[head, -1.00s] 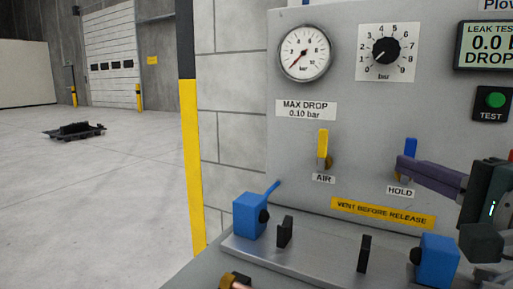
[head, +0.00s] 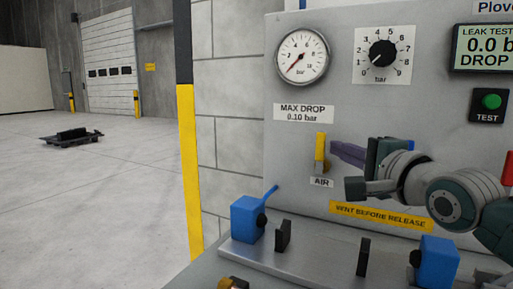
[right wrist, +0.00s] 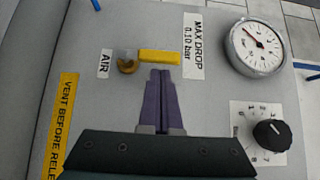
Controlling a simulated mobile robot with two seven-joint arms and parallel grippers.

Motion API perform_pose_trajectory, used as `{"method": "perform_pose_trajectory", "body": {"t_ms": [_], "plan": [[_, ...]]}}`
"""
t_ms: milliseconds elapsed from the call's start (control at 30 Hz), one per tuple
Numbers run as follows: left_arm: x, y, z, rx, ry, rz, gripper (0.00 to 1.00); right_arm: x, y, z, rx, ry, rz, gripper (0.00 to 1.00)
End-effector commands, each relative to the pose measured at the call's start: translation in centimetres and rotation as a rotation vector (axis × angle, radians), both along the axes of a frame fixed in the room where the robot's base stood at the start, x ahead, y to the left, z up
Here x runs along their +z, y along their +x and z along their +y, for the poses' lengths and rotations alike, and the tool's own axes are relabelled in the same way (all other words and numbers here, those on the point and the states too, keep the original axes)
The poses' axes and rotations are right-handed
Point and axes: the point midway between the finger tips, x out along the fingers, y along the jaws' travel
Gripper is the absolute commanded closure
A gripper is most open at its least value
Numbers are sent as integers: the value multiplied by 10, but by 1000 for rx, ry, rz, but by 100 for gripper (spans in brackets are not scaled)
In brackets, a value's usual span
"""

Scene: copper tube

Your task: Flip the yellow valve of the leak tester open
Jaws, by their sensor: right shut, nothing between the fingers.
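The yellow valve handle (head: 321,147) stands upright above the AIR label on the grey panel of the leak tester (head: 350,105). In the right wrist view the yellow handle (right wrist: 160,57) and its brass fitting (right wrist: 127,66) lie just beyond my fingertips. My right gripper (head: 335,150) has its purple fingers pointing left, just right of the handle. In the right wrist view the fingers (right wrist: 160,73) are together and empty, with a small apparent gap to the handle; I cannot tell if they touch. The blue HOLD valve is mostly hidden behind my right arm. My left gripper is out of view.
A pressure gauge (head: 302,56) and a dial (head: 382,54) sit above. A green TEST button (head: 491,101) is at right. Below, blue clamps (head: 247,218) (head: 437,261) and black uprights (head: 283,235) stand on the ledge.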

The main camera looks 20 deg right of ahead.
Motion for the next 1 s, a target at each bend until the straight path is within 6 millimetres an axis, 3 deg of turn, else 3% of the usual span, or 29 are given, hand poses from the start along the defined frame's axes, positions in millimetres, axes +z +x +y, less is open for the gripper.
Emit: {"method": "perform_pose_trajectory", "body": {"t_ms": [467, 1000], "plan": [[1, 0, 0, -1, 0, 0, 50, 0, 3, 3, 0, -2, 2, 100], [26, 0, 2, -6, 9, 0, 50, 6, 7, 6, 0, -57, 69, 100]]}}
